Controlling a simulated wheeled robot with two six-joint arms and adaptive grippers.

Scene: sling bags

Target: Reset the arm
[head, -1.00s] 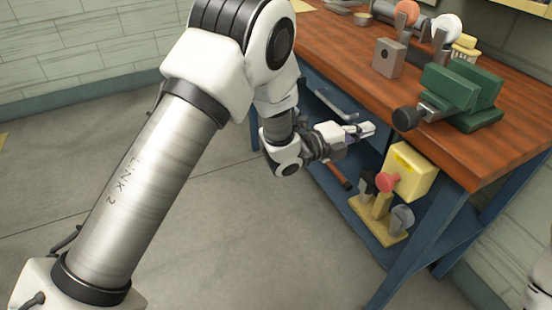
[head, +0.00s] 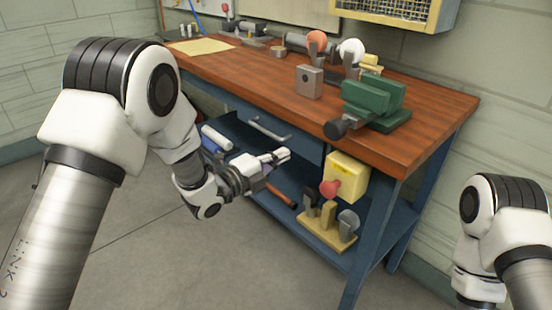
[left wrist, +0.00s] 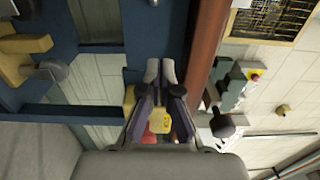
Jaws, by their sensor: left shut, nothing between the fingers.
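My left gripper (head: 275,158) is shut and empty. In the head view it is in front of the blue workbench, just below the drawer and its handle. In the left wrist view its two fingertips (left wrist: 160,70) are close together, with the blue bench frame and the edge of the wooden top beyond them. My right arm (head: 500,235) shows at the right edge of the head view, but its gripper is out of the picture.
The wooden bench top (head: 270,85) carries a green vise (head: 375,100) and a grey block (head: 309,82). The lower shelf holds a tool stand (head: 328,225). Grey floor (head: 180,270) is open in front.

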